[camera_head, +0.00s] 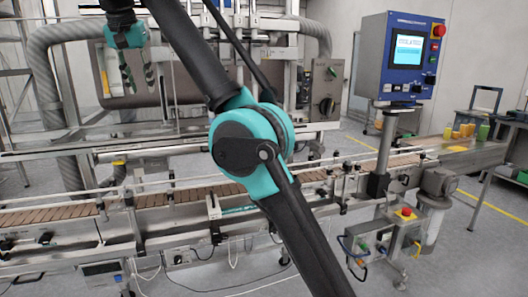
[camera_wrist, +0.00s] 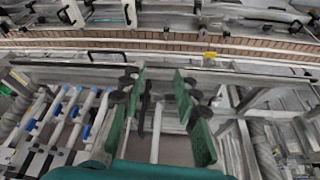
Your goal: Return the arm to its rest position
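My gripper (camera_head: 138,72) is at the upper left in the head view, raised above the conveyor in front of the filling machine and pointing down. Its green fingers also show in the wrist view (camera_wrist: 160,95). They stand apart with nothing between them, so it is open and empty. My arm, dark grey with teal joints, crosses the middle of the head view and hides part of the machine and conveyor.
The conveyor (camera_head: 60,215) with brown slats runs across the picture. A blue control panel (camera_head: 405,55) stands on a post at the right. A small box with a red button (camera_head: 405,214) is below it. Yellow and green containers (camera_head: 465,130) stand at the far right.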

